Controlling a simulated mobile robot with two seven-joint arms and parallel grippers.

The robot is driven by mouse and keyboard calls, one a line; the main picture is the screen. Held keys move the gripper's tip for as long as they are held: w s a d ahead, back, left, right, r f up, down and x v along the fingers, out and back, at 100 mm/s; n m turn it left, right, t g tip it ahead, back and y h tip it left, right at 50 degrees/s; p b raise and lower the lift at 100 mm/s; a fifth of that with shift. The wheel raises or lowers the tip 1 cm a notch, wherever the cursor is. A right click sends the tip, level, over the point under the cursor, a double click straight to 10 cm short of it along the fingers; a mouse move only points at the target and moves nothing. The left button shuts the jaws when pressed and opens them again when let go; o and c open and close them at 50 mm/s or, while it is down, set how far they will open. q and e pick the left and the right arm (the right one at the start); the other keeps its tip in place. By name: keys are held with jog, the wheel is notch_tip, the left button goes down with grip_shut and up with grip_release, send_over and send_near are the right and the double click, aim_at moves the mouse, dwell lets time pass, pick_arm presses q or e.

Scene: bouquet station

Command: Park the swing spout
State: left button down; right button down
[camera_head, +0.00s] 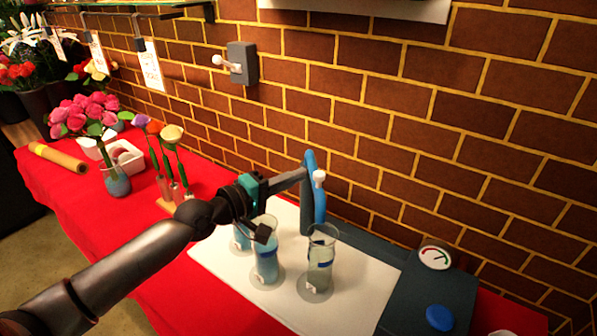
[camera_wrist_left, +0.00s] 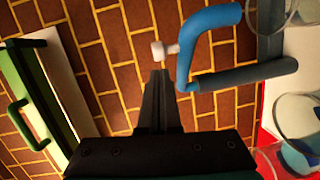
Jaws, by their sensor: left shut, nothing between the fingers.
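A small white knob (camera_head: 319,177) sticks out from the spout. My left gripper (camera_head: 302,176) reaches in from the left and is shut, with its tips close to the spout. In the left wrist view the shut fingertips (camera_wrist_left: 160,75) point at the white knob (camera_wrist_left: 157,49), beside the blue spout (camera_wrist_left: 191,44). Whether they touch the knob I cannot tell. My right gripper is not in view.
Clear vases with bluish contents (camera_head: 265,263) (camera_head: 320,262) stand on the white mat (camera_head: 365,279), below and beside my left gripper. A dark panel with a gauge (camera_head: 434,257) and blue knob (camera_head: 440,318) lies right. Flowers (camera_head: 86,116) stand left on the red cloth.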

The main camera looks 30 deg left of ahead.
pick_arm(q)
jog(key=shift+w+d, duration=0.2)
jog(key=shift+d, duration=0.25)
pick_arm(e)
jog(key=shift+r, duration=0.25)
pick_arm(q)
jog(key=shift+f, duration=0.1)
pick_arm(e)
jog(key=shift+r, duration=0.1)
